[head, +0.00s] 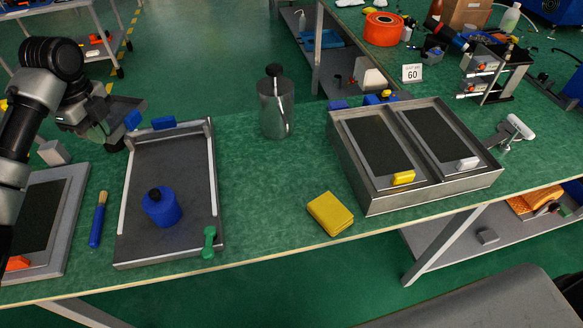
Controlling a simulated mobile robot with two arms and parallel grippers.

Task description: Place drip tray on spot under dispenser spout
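I cannot tell for sure which thing is the drip tray. A long grey shallow tray (150,190) with raised light side rails lies on the left of the green bench. A squat blue container with a black knob (161,208) stands in it, and a green-handled piece (208,242) is at its front right corner. A steel canister with a black top (275,108) stands upright at the bench's middle; no spout or marked spot is clear. My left gripper (122,124) is beside the tray's far left corner, near small blue blocks (163,122); its fingertips are unclear. My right gripper is out of view.
A double metal tray (440,183) with yellow and white blocks is at right. A yellow pad (330,213) lies near the front edge. A brush (98,220) and another dark panel (38,215) are at left. Green bench around the canister is clear.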

